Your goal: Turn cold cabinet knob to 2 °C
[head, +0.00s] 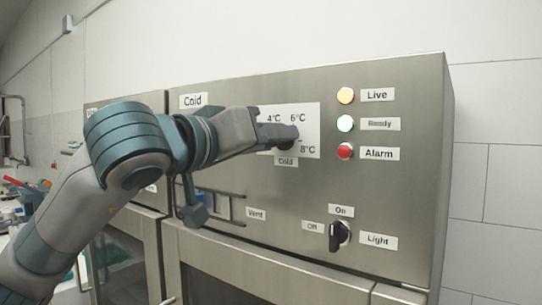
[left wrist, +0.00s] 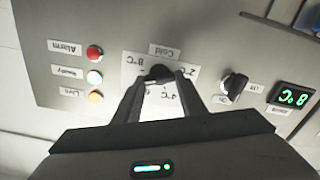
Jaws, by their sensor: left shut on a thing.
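The cold cabinet knob (left wrist: 158,75) is a black dial on a white plate (head: 311,118) marked with temperatures, above a "Cold" label (head: 286,161). My left gripper (head: 285,138) reaches in from the left in the head view and hides most of the knob there. In the left wrist view, which is upside down, my left gripper (left wrist: 159,82) has its two fingers on either side of the knob, shut on it. The pointer's exact direction is hard to tell. A green display (left wrist: 292,96) appears to read 8 °C. My right gripper is not in view.
Yellow, white-green and red lamps (head: 345,124) sit right of the plate. A black Light knob (head: 339,236) is below them. Another on/off knob (left wrist: 235,88) stands beside the cold knob in the wrist view. Cabinet doors are below the panel.

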